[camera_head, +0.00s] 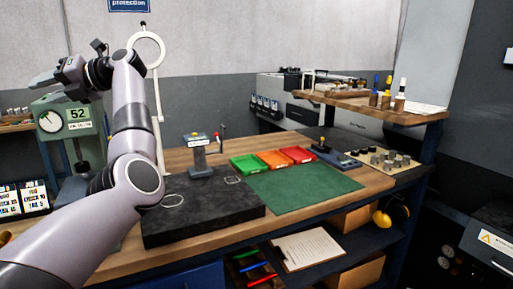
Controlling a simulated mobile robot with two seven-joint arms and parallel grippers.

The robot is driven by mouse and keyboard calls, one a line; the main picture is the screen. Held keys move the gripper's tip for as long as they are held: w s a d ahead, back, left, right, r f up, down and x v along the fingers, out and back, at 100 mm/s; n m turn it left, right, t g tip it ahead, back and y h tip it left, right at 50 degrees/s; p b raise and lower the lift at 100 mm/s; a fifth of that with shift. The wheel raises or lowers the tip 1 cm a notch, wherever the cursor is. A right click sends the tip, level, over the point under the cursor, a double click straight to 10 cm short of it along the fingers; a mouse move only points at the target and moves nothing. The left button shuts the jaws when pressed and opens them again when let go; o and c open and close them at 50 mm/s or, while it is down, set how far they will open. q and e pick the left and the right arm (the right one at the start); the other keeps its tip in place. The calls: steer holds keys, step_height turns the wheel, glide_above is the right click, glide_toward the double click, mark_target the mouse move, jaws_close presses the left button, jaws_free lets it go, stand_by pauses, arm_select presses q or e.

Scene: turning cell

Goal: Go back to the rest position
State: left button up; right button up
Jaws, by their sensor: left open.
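My left arm rises from the lower left, and its left gripper (52,74) is raised at the upper left, pointing left. Its jaws are open and nothing shows between them. The gripper is above and in front of a green machine marked 52 (79,114), well away from the workbench top (200,155). My right gripper is not in this view.
Green (247,164), orange (272,160) and red (297,154) trays stand behind a green mat (305,190). A ring lamp (147,48) is close to my arm. A raised shelf (365,107) is at right.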

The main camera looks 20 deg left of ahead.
arm_select(q)
steer(key=w+d+f+m+t+y, duration=0.9)
steer(key=w+d+m+t+y, duration=0.3)
steer(key=m+t, duration=0.65)
steer(key=w+d+f+m+t+h, duration=0.1)
steer(key=d+f+m+t+h, duration=0.55)
steer(key=f+m+h, duration=0.45)
steer(key=w+d+f+m+t+h, duration=0.2)
steer(key=d+f+m+t+h, duration=0.45)
steer(key=m, duration=0.65)
steer(key=s+d+f+m+g+h, duration=0.35)
steer(key=d+f, duration=0.25)
steer(key=f, duration=0.4)
steer(key=s+d+f+m+g+h, duration=0.3)
steer(key=s+d+f+h, duration=0.2)
steer(key=d+f, duration=0.3)
steer(key=s+d+f+m+g+h, duration=0.1)
steer(key=s+d+f+g, duration=0.2)
steer(key=s+f, duration=0.4)
steer(key=s+d+f+m+g+h, duration=0.1)
steer(key=s+d+f+g, duration=0.3)
steer(key=s+f, duration=0.3)
steer(key=s, duration=0.4)
steer(key=shift+s+d+m, duration=0.15)
steer(key=shift+d+m, duration=0.15)
steer(key=shift+d, duration=0.1)
